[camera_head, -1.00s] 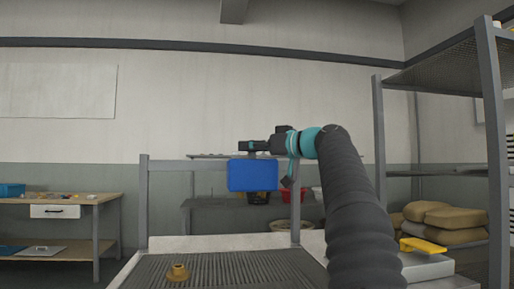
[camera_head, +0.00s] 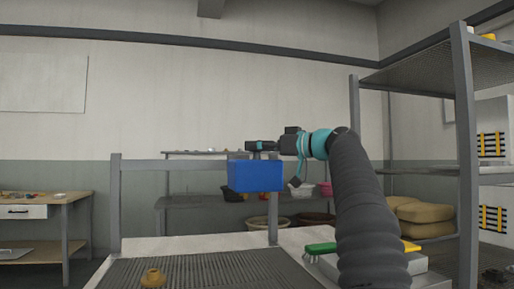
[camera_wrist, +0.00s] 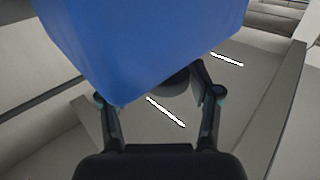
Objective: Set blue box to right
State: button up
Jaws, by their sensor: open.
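The blue box (camera_head: 255,176) hangs in mid-air just below my gripper (camera_head: 259,147), above the far side of the ribbed surface in the head view. In the wrist view the blue box (camera_wrist: 150,40) fills the top middle, tilted, right at the fingers. My gripper (camera_wrist: 160,97) has its fingers spread wide, one on each side of the box's near end. The fingertips are partly hidden behind the box, so I cannot see how they touch it.
A ribbed dark surface (camera_head: 205,274) with a small brass part (camera_head: 152,278) lies in front. A green-handled brush (camera_head: 320,248) is at its right. A metal shelf rack (camera_head: 465,160) stands at the right, with tan sacks (camera_head: 425,213) behind it. A wooden table (camera_head: 66,205) is at the left.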

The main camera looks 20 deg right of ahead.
jog(key=shift+a, duration=0.15)
jog(key=shift+s+d, duration=0.25)
jog(key=shift+s, duration=0.05)
jog(key=v, duration=1.1)
jog(key=shift+d, duration=0.2)
